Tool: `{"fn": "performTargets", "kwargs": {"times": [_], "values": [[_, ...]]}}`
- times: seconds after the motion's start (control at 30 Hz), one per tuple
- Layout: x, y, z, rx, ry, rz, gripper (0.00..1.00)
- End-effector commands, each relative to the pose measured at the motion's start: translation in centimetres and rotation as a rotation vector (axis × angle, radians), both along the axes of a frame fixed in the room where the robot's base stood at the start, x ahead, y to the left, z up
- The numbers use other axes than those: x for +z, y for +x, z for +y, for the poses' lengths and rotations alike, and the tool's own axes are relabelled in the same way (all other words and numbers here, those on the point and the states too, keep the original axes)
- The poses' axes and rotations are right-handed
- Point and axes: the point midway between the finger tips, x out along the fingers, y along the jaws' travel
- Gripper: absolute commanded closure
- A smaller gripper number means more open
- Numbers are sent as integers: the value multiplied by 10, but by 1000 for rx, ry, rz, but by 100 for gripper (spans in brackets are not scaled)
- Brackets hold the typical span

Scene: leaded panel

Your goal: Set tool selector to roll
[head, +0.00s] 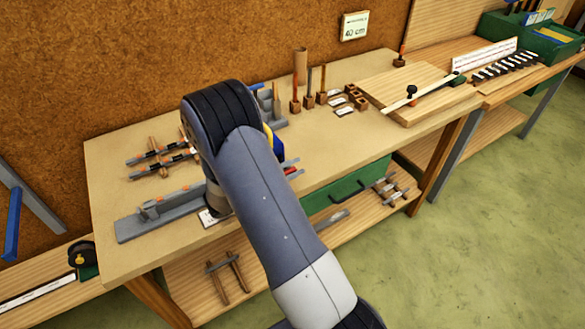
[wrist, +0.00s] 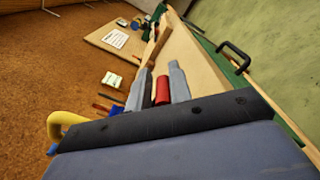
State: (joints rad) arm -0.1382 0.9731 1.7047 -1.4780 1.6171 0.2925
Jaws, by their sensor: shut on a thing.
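In the wrist view, my gripper (wrist: 160,88) has its two grey fingers on either side of a red cylindrical piece (wrist: 162,91) and is shut on it. In the head view, a small red part (head: 290,171) shows just right of my arm, but I cannot tell whether it is the same piece. I cannot make out a selector marking or the word roll, so I cannot tell the selector's setting.
The bench (head: 115,170) carries a grey rail fixture (head: 150,219) at front left and upright wooden-handled tools (head: 308,90) behind. A pale board (head: 400,85) lies at right. Below is a green drawer (head: 345,187); its dark handle (wrist: 233,57) shows in the wrist view. A yellow handle (wrist: 66,124) is at left there.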

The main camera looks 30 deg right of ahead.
Motion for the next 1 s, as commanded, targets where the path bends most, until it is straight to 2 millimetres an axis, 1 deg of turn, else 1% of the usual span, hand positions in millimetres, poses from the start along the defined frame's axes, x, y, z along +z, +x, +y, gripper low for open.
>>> {"fn": "performTargets", "kwargs": {"times": [0.17,0.37,0.7,1.0], "values": [[3,0,0,-1,-1,58,100],[12,1,0,-1,-5,187,100],[30,9,0,-2,-16,490,100],[40,19,0,-1,-24,743,100]]}}
